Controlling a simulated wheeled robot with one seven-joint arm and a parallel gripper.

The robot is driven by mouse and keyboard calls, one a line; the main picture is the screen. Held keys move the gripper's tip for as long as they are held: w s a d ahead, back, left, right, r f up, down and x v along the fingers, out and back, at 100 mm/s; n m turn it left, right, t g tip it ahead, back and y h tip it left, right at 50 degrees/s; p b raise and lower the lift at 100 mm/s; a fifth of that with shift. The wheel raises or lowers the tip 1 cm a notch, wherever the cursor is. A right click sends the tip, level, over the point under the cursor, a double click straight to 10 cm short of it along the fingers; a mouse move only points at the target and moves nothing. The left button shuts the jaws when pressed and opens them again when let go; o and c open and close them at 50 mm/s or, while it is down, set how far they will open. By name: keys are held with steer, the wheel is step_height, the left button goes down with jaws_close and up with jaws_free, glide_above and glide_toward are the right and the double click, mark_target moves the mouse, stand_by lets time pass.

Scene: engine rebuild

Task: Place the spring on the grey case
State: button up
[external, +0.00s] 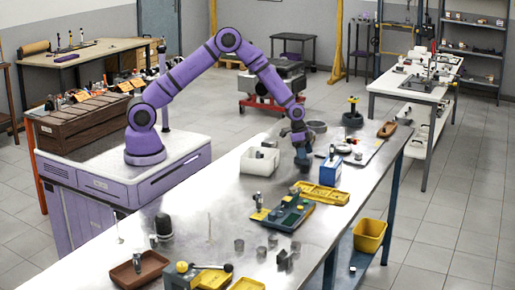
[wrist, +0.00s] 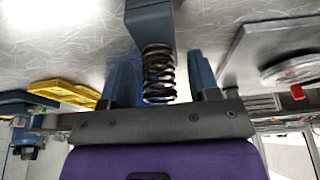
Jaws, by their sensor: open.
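My gripper (external: 302,163) is low over the long metal bench, just left of a blue box (external: 330,170) in the external view. In the wrist view its two blue fingers stand apart, and the gripper (wrist: 162,85) is open. A dark coiled spring (wrist: 159,75) is between the fingers, with gaps visible on both sides. One end of the spring meets or overlaps a blue-grey block (wrist: 149,22); I cannot tell whether they touch. This block may be the grey case, but I cannot be sure. The spring is too small or hidden to make out in the external view.
A white bin (external: 260,161) stands left of my gripper. Yellow trays (external: 328,196) and a green tray (external: 285,217) lie nearer the camera. A grey slab with a round metal part (wrist: 290,70) is at right in the wrist view. A brown tray (external: 140,272) is at the near end.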

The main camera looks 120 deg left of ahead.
steer(key=v, duration=1.2)
steer(key=shift+r, duration=0.15)
steer(key=s+d+r+y, duration=0.1)
steer(key=s+d+r, duration=0.4)
steer(key=d+r, duration=0.7)
steer(key=s+d+r, duration=0.6)
steer(key=d+r, duration=0.3)
steer(key=d, duration=0.4)
steer(key=s+d+r, duration=0.1)
steer(key=s+d, duration=0.3)
steer(key=s, duration=0.3)
steer(key=s+d+r+t, duration=0.1)
steer(key=s+d, duration=0.3)
steer(key=s, duration=0.4)
steer(key=s+d+r+h, duration=0.1)
steer(key=s+d, duration=0.4)
steer(key=s, duration=0.3)
steer(key=shift+t, duration=0.4)
